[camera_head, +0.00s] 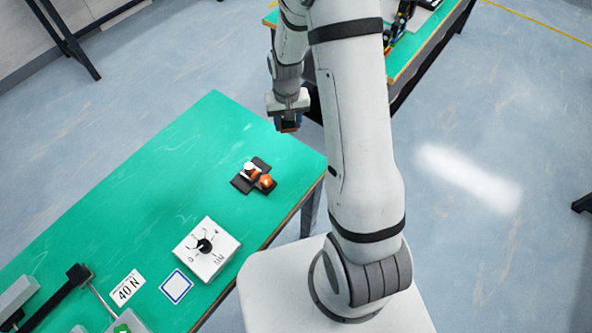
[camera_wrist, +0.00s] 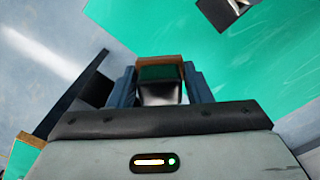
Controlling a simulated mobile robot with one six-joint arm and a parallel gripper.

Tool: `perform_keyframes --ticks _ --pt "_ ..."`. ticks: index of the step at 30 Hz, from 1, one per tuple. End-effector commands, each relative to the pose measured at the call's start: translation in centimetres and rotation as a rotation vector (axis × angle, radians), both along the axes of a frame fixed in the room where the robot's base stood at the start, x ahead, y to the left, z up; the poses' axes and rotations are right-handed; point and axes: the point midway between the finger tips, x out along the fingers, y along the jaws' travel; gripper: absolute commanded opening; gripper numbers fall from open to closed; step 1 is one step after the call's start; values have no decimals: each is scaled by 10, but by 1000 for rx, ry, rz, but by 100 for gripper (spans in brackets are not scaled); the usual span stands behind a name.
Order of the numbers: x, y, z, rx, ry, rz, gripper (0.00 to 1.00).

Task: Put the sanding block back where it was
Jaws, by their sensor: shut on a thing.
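My gripper (camera_head: 288,121) hangs in the air just past the far right edge of the green table, upper centre in the head view. It is shut on the sanding block (camera_head: 289,128), a small brown-edged block. In the wrist view the block (camera_wrist: 160,60) sits between the two blue-grey fingers, with a brown edge and a dark face. The fingers hide its sides. A white square marker with a blue border (camera_head: 176,287) lies flat and empty on the green table (camera_head: 170,160).
A white dial box (camera_head: 222,252), a "40 N" card (camera_head: 126,288) and a black piece with orange and white knobs (camera_head: 243,184) are on the table. A black-handled device (camera_head: 55,297) is at lower left. Another green-topped table (camera_head: 437,32) stands behind.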

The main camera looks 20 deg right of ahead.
Motion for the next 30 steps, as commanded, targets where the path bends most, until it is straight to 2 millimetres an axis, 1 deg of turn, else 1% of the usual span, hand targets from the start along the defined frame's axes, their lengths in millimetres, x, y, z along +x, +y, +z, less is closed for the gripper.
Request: perform_keyframes --ticks 1,4,9,12,15,20,23,27,30 --pt "-4 -1 -11 1 -4 -62 20" --pt "-16 -1 -17 1 -4 -228 20" --pt "-40 -2 -23 3 -1 -519 20" --pt "-52 -2 -24 3 0 -655 20" --pt "-61 -2 -24 3 2 -753 20" --pt "-68 -2 -27 2 6 -832 20" --pt "-70 -2 -41 1 10 -844 20" --pt "-70 -2 -67 0 12 -843 20" --pt "-70 -2 -80 1 10 -843 20"
